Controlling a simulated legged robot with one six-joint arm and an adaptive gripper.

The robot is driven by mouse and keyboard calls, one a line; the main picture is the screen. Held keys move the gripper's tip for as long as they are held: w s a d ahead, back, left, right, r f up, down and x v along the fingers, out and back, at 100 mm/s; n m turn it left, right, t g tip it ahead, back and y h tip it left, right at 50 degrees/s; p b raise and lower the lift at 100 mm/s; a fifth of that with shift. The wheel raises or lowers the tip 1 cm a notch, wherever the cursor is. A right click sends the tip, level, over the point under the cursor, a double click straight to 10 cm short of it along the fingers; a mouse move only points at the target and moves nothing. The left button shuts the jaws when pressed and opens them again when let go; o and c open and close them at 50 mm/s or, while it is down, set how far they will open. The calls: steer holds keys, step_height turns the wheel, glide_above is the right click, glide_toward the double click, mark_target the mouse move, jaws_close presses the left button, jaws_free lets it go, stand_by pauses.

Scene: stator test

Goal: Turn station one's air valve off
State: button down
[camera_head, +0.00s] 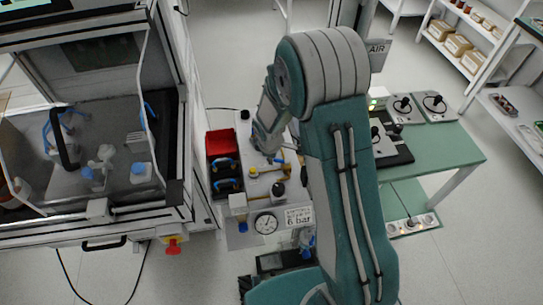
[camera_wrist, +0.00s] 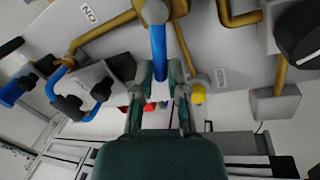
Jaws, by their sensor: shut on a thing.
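In the wrist view, my gripper (camera_wrist: 161,80) is shut on a blue valve lever (camera_wrist: 158,48). The lever points down the picture from a grey hub on brass pipework at the top edge. An upside-down "ON" label (camera_wrist: 90,13) is on the pale panel to its left; a second small label (camera_wrist: 220,78) lies to its right and is too blurred to read. In the head view, my gripper (camera_head: 268,142) is at the pipework panel (camera_head: 262,205), and my arm hides the lever there. Which station the valve belongs to cannot be told.
A pressure gauge (camera_head: 265,223) and a "6 bar" label (camera_head: 298,217) are at the panel's front. A red bin (camera_head: 222,143) stands at its left. A green table (camera_head: 440,150) with joystick-like units is at the right. In the wrist view, a yellow knob (camera_wrist: 198,94) sits close right of my fingers.

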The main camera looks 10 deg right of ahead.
steer(key=shift+s+f, duration=0.1)
steer(key=c, duration=0.7)
jaws_free()
steer(key=r, duration=0.4)
steer(key=s+r, duration=0.1)
steer(key=r, duration=0.2)
steer(key=s+a+r, duration=0.1)
steer(key=r, duration=0.3)
steer(key=shift+r, duration=0.35)
